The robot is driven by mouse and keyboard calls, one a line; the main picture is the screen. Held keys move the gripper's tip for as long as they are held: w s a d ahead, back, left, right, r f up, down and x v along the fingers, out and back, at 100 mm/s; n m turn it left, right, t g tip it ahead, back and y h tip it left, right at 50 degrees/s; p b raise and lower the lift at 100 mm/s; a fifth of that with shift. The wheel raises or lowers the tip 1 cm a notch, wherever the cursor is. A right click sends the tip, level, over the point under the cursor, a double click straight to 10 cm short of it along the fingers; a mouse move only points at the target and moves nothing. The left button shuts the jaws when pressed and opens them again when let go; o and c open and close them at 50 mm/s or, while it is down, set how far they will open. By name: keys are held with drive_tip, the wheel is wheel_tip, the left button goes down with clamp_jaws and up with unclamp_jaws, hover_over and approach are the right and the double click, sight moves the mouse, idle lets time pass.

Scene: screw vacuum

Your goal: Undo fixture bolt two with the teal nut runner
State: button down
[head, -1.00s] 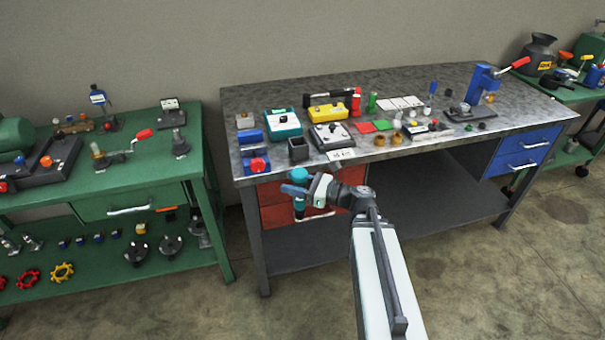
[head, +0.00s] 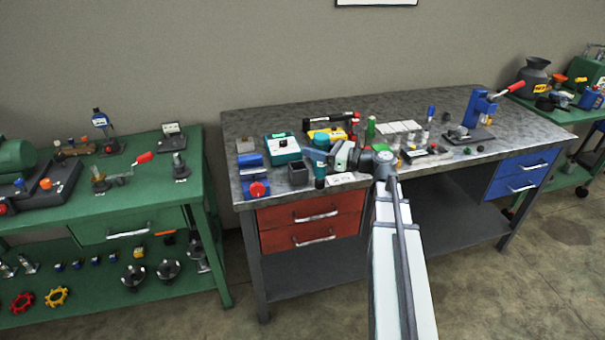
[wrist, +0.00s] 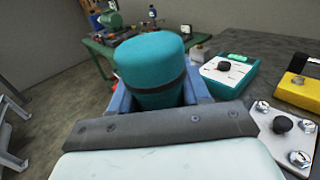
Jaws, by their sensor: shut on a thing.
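My gripper (head: 316,155) is shut on the teal nut runner (head: 320,143), which it holds upright at the front edge of the grey workbench (head: 262,120). In the wrist view, the nut runner's rounded teal top (wrist: 150,60) with a dark band stands between the blue fingers. The fixture plate (wrist: 280,135) is light metal with several silver bolts, such as one bolt (wrist: 262,106), around a black knob. It lies to the right of the nut runner in the wrist view. In the head view my gripper largely covers it. Which bolt is number two, I cannot tell. The nut runner's lower tip is hidden in the wrist view.
A teal box (head: 282,150) and a yellow box (head: 318,133) stand behind the gripper. A dark open cup (head: 298,174) and a blue vise-like device (head: 254,176) are to its left. Small parts and a blue press (head: 480,108) are to the right.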

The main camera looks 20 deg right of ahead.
drive_tip(key=w+d+r, duration=0.3)
drive_tip(key=w+d, duration=0.3)
drive_tip(key=w, duration=0.3)
drive_tip(key=w+d+r+t, duration=0.1)
drive_tip(key=w+d+r, duration=0.3)
drive_tip(key=w, duration=0.5)
drive_tip(key=d, duration=0.2)
drive_tip(key=shift+w+d+m+h, duration=0.3)
drive_tip(key=shift+d+m+h, duration=0.1)
drive_tip(key=shift+f, duration=0.2)
